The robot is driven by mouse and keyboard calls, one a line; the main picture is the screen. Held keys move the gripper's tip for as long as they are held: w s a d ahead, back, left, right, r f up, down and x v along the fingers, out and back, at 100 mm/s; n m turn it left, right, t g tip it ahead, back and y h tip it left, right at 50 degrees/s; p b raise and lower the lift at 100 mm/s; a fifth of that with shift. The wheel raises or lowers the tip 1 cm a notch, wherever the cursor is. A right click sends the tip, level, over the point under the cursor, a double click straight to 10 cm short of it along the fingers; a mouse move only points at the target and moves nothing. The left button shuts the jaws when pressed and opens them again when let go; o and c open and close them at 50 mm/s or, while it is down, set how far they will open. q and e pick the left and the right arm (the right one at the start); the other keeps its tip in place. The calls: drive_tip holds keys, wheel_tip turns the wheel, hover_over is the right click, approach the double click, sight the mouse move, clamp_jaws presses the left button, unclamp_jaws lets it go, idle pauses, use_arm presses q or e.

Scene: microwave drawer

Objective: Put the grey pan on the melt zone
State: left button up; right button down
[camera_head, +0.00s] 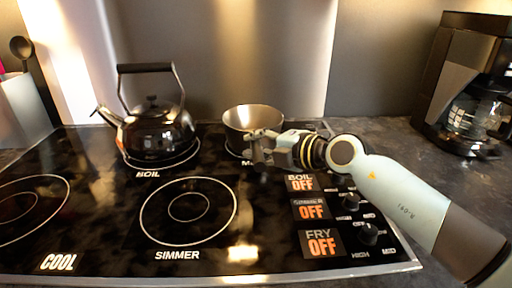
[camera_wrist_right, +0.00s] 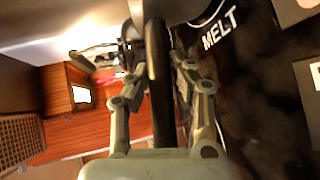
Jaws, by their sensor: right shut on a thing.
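The grey pan (camera_head: 240,118) is at the back right of the cooktop, over the melt zone's ring (camera_head: 232,150). I cannot tell whether its base touches the glass. My right gripper (camera_head: 262,150) is at the pan's near right side, shut on the pan's dark handle. In the right wrist view the dark handle (camera_wrist_right: 162,100) runs between the fingers. The gripper covers most of the melt label in the head view; the word MELT (camera_wrist_right: 221,36) shows in the right wrist view. My left gripper is out of view.
A dark kettle (camera_head: 157,132) stands on the boil zone, left of the pan. The simmer zone (camera_head: 188,211) and the cool zone (camera_head: 25,205) are bare. Knobs (camera_head: 368,233) line the right edge. A coffee maker (camera_head: 470,85) stands at the far right.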

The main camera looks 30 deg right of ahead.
drive_tip(key=shift+r, duration=0.15)
drive_tip(key=c, duration=1.2)
unclamp_jaws()
drive_tip(key=shift+f, duration=0.3)
drive_tip(key=shift+r, duration=0.35)
drive_tip(key=p+v, duration=0.3)
drive_tip(key=v, duration=0.9)
drive_tip(key=shift+p, duration=0.3)
drive_tip(key=shift+f, duration=0.1)
